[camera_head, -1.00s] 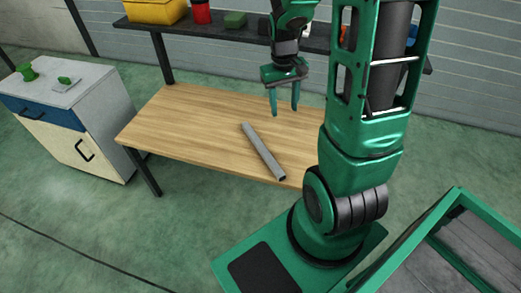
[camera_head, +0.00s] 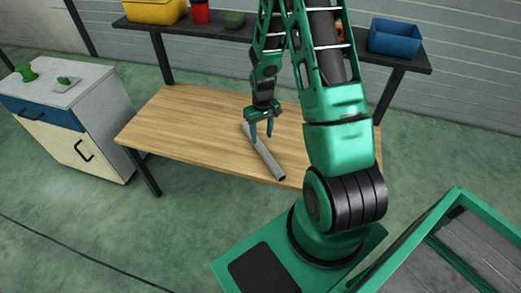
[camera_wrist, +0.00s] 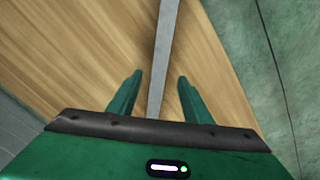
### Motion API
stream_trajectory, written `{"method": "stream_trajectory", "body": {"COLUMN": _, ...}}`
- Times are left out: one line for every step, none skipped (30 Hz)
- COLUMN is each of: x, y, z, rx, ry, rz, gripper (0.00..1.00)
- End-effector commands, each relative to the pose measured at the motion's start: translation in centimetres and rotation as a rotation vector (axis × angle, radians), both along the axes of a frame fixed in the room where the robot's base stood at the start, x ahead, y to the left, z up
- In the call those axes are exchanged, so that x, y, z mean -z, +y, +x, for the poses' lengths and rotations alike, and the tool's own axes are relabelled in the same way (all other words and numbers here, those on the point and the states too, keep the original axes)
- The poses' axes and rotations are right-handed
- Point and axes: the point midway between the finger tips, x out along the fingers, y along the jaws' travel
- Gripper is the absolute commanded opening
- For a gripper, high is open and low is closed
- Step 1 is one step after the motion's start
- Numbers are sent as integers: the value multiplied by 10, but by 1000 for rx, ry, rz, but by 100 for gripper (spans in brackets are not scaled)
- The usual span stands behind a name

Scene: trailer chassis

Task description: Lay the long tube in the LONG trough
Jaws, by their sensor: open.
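The long grey tube (camera_head: 265,156) lies on the wooden workbench (camera_head: 190,125), slanting toward the bench's front edge. My gripper (camera_head: 262,136) is open above the tube, near its far half. In the wrist view the tube (camera_wrist: 167,50) runs between the two fingers of my gripper (camera_wrist: 158,82), and the fingers stand apart from it on both sides. A green-framed tray (camera_head: 410,245) with grey channels inside stands at the lower right; I cannot tell from here which channel is the long trough.
A shelf (camera_head: 215,32) behind the bench holds a yellow bin (camera_head: 155,10), a red can (camera_head: 200,12), a green block (camera_head: 235,19) and a blue bin (camera_head: 395,38). A cabinet (camera_head: 75,115) stands at the left. The bench's left half is clear.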

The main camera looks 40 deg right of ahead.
Motion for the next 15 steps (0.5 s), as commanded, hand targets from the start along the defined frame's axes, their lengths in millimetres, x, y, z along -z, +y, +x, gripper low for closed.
{"method": "stream_trajectory", "body": {"x": 6, "y": 0, "z": -1, "rx": 0, "ry": 2, "rz": 0, "gripper": 45}}
{"method": "stream_trajectory", "body": {"x": 8, "y": 0, "z": 0, "rx": 0, "ry": 1, "rz": 0, "gripper": 45}}
{"method": "stream_trajectory", "body": {"x": 10, "y": 0, "z": 0, "rx": 0, "ry": 0, "rz": 0, "gripper": 45}}
{"method": "stream_trajectory", "body": {"x": 11, "y": 0, "z": 0, "rx": 0, "ry": 0, "rz": 0, "gripper": 45}}
{"method": "stream_trajectory", "body": {"x": 12, "y": 0, "z": 0, "rx": 0, "ry": 0, "rz": 0, "gripper": 45}}
{"method": "stream_trajectory", "body": {"x": 14, "y": 0, "z": 0, "rx": 0, "ry": 0, "rz": 0, "gripper": 45}}
{"method": "stream_trajectory", "body": {"x": 16, "y": 0, "z": 0, "rx": 0, "ry": 1, "rz": 0, "gripper": 45}}
{"method": "stream_trajectory", "body": {"x": 18, "y": 0, "z": 0, "rx": 0, "ry": 1, "rz": 0, "gripper": 45}}
{"method": "stream_trajectory", "body": {"x": 22, "y": 0, "z": 0, "rx": 0, "ry": 2, "rz": 0, "gripper": 45}}
{"method": "stream_trajectory", "body": {"x": 26, "y": 0, "z": 0, "rx": 0, "ry": 1, "rz": 0, "gripper": 45}}
{"method": "stream_trajectory", "body": {"x": 30, "y": -1, "z": 1, "rx": 0, "ry": 1, "rz": 0, "gripper": 45}}
{"method": "stream_trajectory", "body": {"x": 36, "y": -1, "z": 1, "rx": 0, "ry": 2, "rz": 0, "gripper": 45}}
{"method": "stream_trajectory", "body": {"x": 40, "y": -1, "z": 1, "rx": 0, "ry": 2, "rz": 0, "gripper": 45}}
{"method": "stream_trajectory", "body": {"x": 44, "y": -1, "z": 2, "rx": 0, "ry": 1, "rz": 0, "gripper": 45}}
{"method": "stream_trajectory", "body": {"x": 49, "y": -1, "z": 1, "rx": 0, "ry": 2, "rz": 0, "gripper": 45}}
